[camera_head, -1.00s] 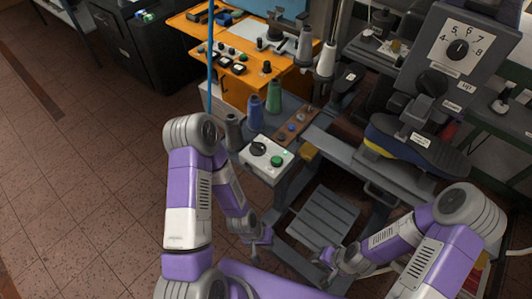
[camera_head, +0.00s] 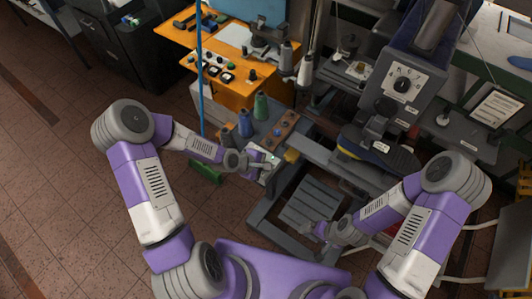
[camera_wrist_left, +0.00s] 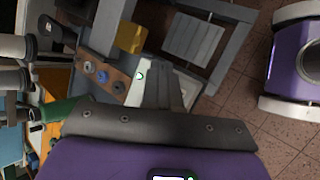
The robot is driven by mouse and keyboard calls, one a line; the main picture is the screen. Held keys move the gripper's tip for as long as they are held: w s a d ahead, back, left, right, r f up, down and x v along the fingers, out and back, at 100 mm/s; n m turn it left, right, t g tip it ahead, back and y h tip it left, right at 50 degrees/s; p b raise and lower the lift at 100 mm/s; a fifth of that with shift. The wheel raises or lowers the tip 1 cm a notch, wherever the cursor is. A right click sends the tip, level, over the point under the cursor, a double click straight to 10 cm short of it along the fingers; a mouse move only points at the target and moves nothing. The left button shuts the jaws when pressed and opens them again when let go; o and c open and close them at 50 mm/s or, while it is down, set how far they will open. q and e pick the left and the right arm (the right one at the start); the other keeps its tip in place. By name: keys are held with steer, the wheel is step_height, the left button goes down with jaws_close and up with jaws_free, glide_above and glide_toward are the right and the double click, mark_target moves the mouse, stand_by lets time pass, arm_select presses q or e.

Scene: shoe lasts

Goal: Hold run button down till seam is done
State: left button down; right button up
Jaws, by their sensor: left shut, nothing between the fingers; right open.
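The pale control box (camera_head: 266,177) sits at the front left of the sewing machine's stand, mostly covered by my left gripper in the head view. My left gripper (camera_head: 270,161) is shut and empty over the box. In the left wrist view, its fingers (camera_wrist_left: 162,72) reach across the white box top (camera_wrist_left: 186,84), beside a green-ringed spot (camera_wrist_left: 140,76). I cannot tell whether they touch a button. A dark blue shoe (camera_head: 378,158) with a yellow edge is at the machine. My right gripper (camera_head: 318,231) is open and empty above the floor near the slatted pedal.
Thread spools (camera_head: 261,106) stand just behind the box, by a brown strip of buttons (camera_head: 285,125). An orange bench (camera_head: 232,92) is behind, with a blue pole (camera_head: 200,70) before it. The slatted pedal (camera_head: 312,202) lies low.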

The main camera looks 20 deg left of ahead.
arm_select(q)
steer(key=w+a+r+n+t+p, duration=0.1)
steer(key=w+a+r+n+p, duration=0.1)
steer(key=r, duration=0.4)
steer(key=shift+w+a+r+n, duration=0.15)
steer(key=shift+w+r+n, duration=0.25)
steer(key=shift+w, duration=0.2)
arm_select(e)
step_height(320, 180, up, 4)
steer(key=shift+f, duration=0.1)
arm_select(q)
steer(key=shift+f, duration=0.15)
arm_select(e)
steer(key=shift+f, duration=0.1)
arm_select(q)
step_height(320, 180, down, 7)
steer(key=b, duration=0.6)
steer(key=shift+f, duration=0.2)
steer(key=shift+f+b, duration=0.55)
steer(key=shift+f, duration=0.1)
arm_select(e)
step_height(320, 180, down, 7)
steer(key=shift+f, duration=0.15)
arm_select(q)
steer(key=shift+f, duration=0.4)
arm_select(e)
steer(key=shift+f, duration=0.2)
